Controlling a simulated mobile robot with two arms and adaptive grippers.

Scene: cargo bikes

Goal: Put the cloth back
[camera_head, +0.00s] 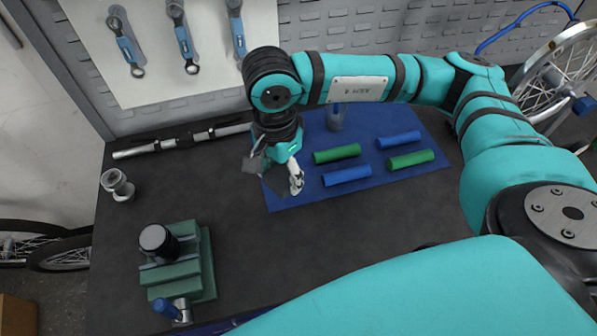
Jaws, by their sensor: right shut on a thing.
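My right gripper (277,170) hangs over the left edge of the blue mat (285,200), pointing down. It is shut on what looks like a small grey cloth (253,163), which shows at the left of the fingers. Much of the cloth is hidden by the gripper, and its exact hold is hard to see. Whether the cloth touches the bench is unclear. My left gripper is not in view.
Green and blue grips (337,154) lie on the mat near a small bluish container (335,117). A green vice (180,265), metal cups (118,186) and a rod (180,141) are on the dark bench (300,250). Wrenches (183,38) hang behind. The bench's front middle is clear.

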